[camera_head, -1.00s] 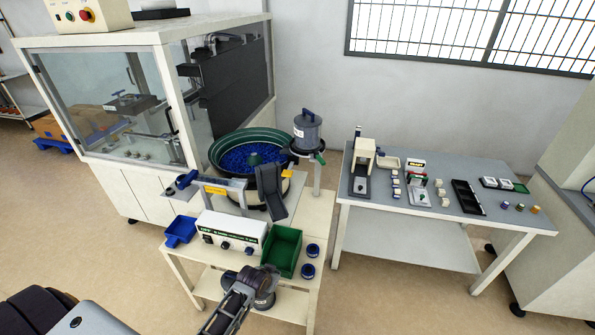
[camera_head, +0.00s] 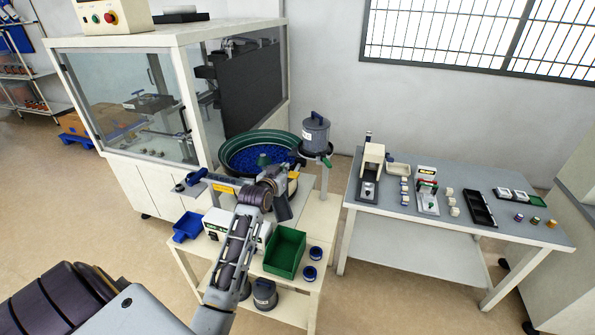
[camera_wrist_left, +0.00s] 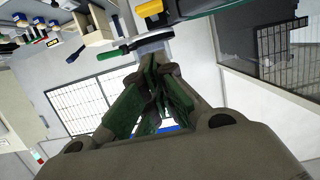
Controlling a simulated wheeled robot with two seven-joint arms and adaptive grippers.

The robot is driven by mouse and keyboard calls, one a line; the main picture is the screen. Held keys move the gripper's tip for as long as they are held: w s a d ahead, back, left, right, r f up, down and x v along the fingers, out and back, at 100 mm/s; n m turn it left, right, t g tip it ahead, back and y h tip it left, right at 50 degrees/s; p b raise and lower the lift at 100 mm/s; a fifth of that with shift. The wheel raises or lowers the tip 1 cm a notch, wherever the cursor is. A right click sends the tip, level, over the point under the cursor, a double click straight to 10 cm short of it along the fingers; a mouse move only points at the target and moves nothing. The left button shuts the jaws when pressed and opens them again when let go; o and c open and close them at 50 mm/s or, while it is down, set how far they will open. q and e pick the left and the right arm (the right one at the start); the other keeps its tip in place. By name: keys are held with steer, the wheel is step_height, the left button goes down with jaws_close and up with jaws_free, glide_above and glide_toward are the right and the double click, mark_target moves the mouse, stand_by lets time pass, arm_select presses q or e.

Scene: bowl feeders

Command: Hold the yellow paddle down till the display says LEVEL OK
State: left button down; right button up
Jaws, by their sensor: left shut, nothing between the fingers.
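My left gripper (camera_head: 280,178) is in front of the right side of the blue-filled feeder bowl (camera_head: 238,160), beside the dark chute. In the left wrist view its green-padded fingers (camera_wrist_left: 155,80) are shut and empty. A small yellow piece (camera_wrist_left: 149,8) shows just beyond the fingertips at that view's top edge, apart from them. I cannot tell if it is the paddle. A yellow plate (camera_head: 224,189) also shows on the track left of my wrist. The white control box (camera_head: 216,222) is partly hidden by my arm; its display cannot be read.
The grey hopper (camera_head: 315,132) stands close behind and right of my gripper. A green bin (camera_head: 286,252) and a blue tray (camera_head: 187,226) sit on the feeder table. A glass-walled cabinet (camera_head: 125,100) is at the left, and a second table (camera_head: 400,215) with small fixtures is at the right.

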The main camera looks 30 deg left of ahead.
arm_select(q)
steer(key=shift+a+r, duration=0.15)
steer(key=shift+r, duration=0.25)
steer(key=shift+w, duration=0.2)
steer(key=p, duration=0.1)
glide_above(292, 176)
steer(key=shift+w+f, duration=0.2)
steer(key=shift+f, duration=1.05)
steer(key=shift+s+f+p, duration=0.1)
steer(key=shift+f+p, duration=0.35)
steer(key=shift+f, duration=1.6)
